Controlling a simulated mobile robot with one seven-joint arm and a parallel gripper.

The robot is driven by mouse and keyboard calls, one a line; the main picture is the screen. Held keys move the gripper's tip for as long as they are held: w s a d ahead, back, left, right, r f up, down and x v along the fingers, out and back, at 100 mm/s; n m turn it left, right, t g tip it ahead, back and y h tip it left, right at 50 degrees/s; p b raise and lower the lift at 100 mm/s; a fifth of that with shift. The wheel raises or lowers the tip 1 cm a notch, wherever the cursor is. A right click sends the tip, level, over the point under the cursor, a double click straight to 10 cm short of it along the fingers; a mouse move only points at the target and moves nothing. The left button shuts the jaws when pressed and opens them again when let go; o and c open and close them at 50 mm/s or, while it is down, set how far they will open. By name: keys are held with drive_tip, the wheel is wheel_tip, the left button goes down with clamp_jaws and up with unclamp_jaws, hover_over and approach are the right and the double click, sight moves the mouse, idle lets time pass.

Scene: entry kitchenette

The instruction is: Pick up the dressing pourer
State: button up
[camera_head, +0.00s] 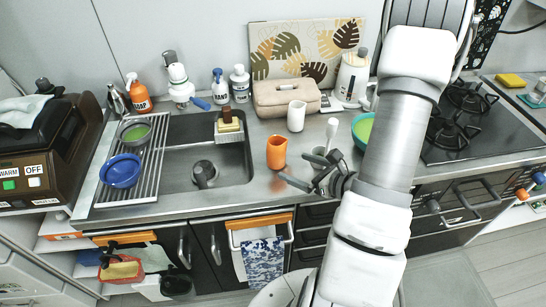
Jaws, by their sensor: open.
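A slim white upright item (332,130), which may be the dressing pourer, stands on the counter just behind my gripper; its lower part is hidden by the gripper. I cannot tell for certain that it is the pourer. My gripper (292,167) is open and empty, low over the front of the counter, with its fingers pointing left. An orange cup (277,152) stands just beyond the fingertips, apart from them as far as I can see. A white cup (297,115) stands farther back.
A green bowl (362,128) sits right of the white item, partly behind my arm. A sink (230,165) with a drying rack (140,180) lies left. A beige case (287,97) and a white canister (352,76) stand at the back. A stove (480,125) is right.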

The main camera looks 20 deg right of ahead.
sight(282, 160)
drive_tip(key=shift+s+d+f+m+h, duration=0.2)
drive_tip(key=shift+d+f+m+h, duration=0.2)
drive_tip(key=shift+d+f, duration=0.15)
drive_tip(key=shift+s+d+f+m+h, duration=0.2)
drive_tip(key=shift+d+f+m+h, duration=0.15)
drive_tip(key=shift+d+f, duration=0.2)
drive_tip(key=shift+w+d+f+t+b, duration=0.1)
drive_tip(key=shift+w+f+t+b, duration=0.05)
drive_tip(key=shift+f+t+b, duration=0.2)
drive_tip(key=shift+b+x, duration=0.95)
drive_tip(key=shift+x, duration=0.1)
drive_tip(key=b+x, duration=0.2)
drive_tip(key=b, duration=0.5)
drive_tip(key=shift+w+f, duration=0.1)
drive_tip(key=shift+w, duration=0.1)
drive_tip(key=b+x, duration=0.1)
drive_tip(key=x, duration=0.5)
drive_tip(key=shift+w, duration=0.4)
drive_tip(key=x, duration=0.5)
drive_tip(key=shift+w, duration=0.4)
drive_tip(key=shift+r, duration=0.2)
clamp_jaws()
